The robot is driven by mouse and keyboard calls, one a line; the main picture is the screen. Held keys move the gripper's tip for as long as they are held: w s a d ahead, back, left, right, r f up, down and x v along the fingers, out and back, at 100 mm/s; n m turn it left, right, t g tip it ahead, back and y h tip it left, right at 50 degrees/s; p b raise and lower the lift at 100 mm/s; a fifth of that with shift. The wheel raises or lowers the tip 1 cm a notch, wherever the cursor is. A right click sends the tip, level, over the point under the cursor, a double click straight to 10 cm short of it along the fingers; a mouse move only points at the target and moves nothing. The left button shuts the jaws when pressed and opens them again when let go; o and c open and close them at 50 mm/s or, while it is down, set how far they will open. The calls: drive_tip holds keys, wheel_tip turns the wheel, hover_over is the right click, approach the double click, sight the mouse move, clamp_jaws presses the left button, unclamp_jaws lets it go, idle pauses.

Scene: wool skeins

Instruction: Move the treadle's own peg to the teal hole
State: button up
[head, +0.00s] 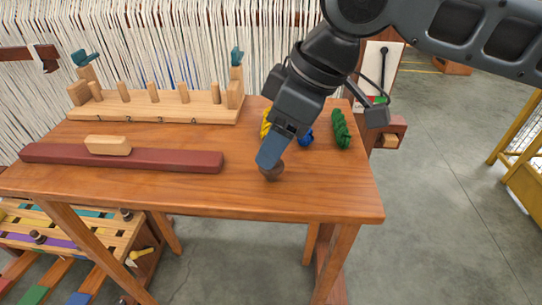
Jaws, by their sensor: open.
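A wooden peg board (110,234) with coloured strips stands low at the left, partly under the table. A teal strip (95,213) shows along its far part; I cannot make out which hole is the teal one. A dark-topped peg (38,237) stands near the purple strip, and another dark peg (126,214) stands at the right by the teal strip. Coloured treadles (35,294) run below, cut off by the picture's edge. I cannot tell which peg belongs to the treadle. My gripper (270,163) is open over the tabletop, pointing down at a dark brown round thing (272,172), apart from the pegs.
The wooden table (320,190) carries a pegged rack (160,108), a dark red bar (180,160) with a pale block (108,145), and yellow, blue and green skeins (340,130). A yellow peg (142,253) sticks out beside the peg board.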

drive_tip(key=x, duration=0.4)
drive_tip(key=shift+w+a+f, duration=0.1)
drive_tip(key=shift+a+f, duration=0.05)
drive_tip(key=shift+f, duration=0.25)
drive_tip(key=shift+c, duration=0.2)
drive_tip(key=c, duration=0.9)
drive_tip(key=shift+r, duration=0.15)
